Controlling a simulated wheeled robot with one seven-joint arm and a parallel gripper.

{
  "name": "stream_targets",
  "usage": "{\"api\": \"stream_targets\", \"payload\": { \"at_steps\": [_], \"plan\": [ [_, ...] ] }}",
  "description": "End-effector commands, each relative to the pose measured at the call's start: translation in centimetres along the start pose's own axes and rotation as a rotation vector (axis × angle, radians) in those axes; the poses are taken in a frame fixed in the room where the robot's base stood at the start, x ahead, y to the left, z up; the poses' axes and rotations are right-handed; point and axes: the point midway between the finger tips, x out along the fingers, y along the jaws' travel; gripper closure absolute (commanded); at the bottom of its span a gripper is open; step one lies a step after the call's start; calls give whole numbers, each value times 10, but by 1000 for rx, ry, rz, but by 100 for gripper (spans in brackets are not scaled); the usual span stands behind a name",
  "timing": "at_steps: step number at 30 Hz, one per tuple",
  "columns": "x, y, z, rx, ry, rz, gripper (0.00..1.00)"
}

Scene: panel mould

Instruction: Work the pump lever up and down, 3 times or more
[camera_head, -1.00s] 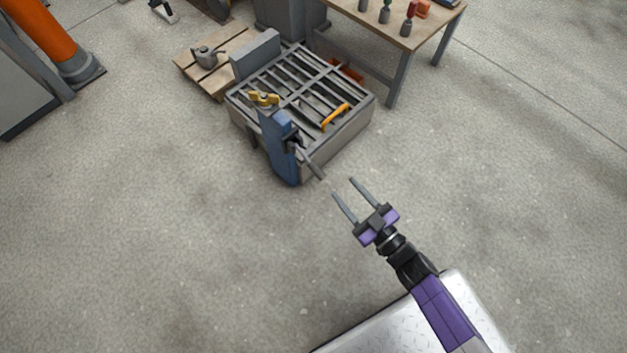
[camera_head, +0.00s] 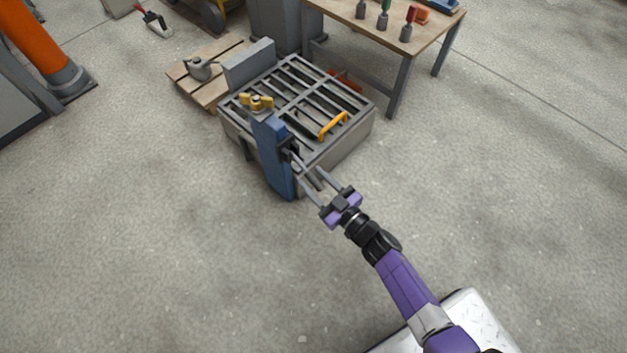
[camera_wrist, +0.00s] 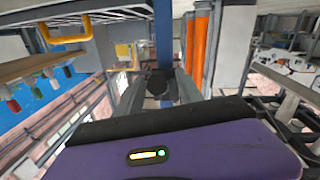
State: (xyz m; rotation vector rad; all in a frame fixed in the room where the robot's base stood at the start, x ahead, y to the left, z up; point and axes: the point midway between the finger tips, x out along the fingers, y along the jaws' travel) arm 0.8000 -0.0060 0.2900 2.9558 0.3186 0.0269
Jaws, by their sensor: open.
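The pump is a blue upright post (camera_head: 270,155) at the front left corner of the grey slatted mould. Its lever (camera_head: 307,172) is a grey bar that points out from the post toward my gripper. My gripper (camera_head: 309,189) is open, with its two fingers reaching toward the post, one on each side of the lever in the picture. I cannot tell whether a finger touches the lever. In the wrist view, the blue post (camera_wrist: 162,40) stands straight ahead, with a dark lever end (camera_wrist: 157,86) between the fingers.
A pallet (camera_head: 211,93) with a grey can lies behind left. A workbench (camera_head: 345,22) with tools stands behind right. The floor in front is clear.

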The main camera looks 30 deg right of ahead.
Motion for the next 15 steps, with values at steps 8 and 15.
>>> {"api": "stream_targets", "payload": {
  "at_steps": [8,15],
  "plan": [
    [5,0,0,0,0,0,57],
    [5,0,0,0,0,0,90]
  ]
}}
